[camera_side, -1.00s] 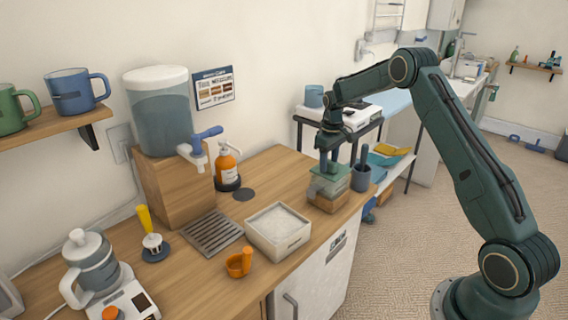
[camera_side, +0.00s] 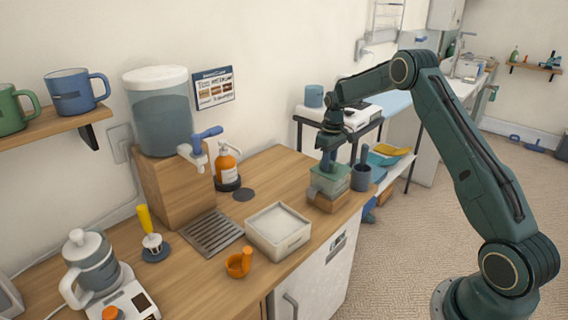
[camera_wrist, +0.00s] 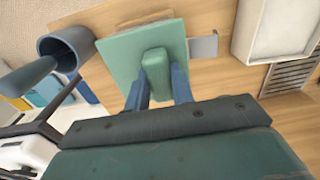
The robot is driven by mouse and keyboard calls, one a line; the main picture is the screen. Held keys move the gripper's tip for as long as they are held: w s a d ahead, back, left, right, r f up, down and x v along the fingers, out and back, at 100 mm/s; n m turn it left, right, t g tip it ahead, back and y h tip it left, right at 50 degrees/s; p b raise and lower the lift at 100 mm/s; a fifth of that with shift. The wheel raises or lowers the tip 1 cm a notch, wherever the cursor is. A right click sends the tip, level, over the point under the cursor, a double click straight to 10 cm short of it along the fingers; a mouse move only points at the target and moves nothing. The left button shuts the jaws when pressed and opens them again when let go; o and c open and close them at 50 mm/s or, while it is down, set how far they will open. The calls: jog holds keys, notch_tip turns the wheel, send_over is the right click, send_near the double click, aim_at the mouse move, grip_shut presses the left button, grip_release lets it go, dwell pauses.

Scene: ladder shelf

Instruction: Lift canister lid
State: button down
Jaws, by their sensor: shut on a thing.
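The canister is a small square box with a pale green lid (camera_wrist: 118,50) and a wooden lower part (camera_side: 327,204). It stands near the right end of the wooden counter in the side view, where its lid (camera_side: 338,172) is also visible. The lid has a raised green block handle (camera_wrist: 156,64). My gripper (camera_wrist: 160,82) is above the lid with its blue fingers on either side of the handle, shut on it. In the side view my gripper (camera_side: 327,160) points down onto the lid. Whether the lid touches the box rim is unclear.
A dark cup with a pestle-like handle (camera_side: 361,178) stands close to the right of the canister. A drip grate (camera_side: 212,234) and soap bottle (camera_side: 227,168) are further back.

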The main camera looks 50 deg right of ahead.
jog(key=shift+w+d+r+y, duration=0.15)
jog(key=shift+d+r+y, duration=0.15)
jog(key=shift+y, duration=0.4)
jog(key=shift+w+r+y, duration=0.1)
jog(key=shift+r+y, duration=0.2)
jog(key=shift+y, duration=0.1)
jog(key=shift+d+r, duration=0.2)
jog(key=c, duration=1.4)
grip_release()
jog(key=shift+c, duration=0.2)
jog(key=shift+o, duration=1.2)
jog(key=shift+s, duration=0.2)
jog(key=shift+f, duration=0.1)
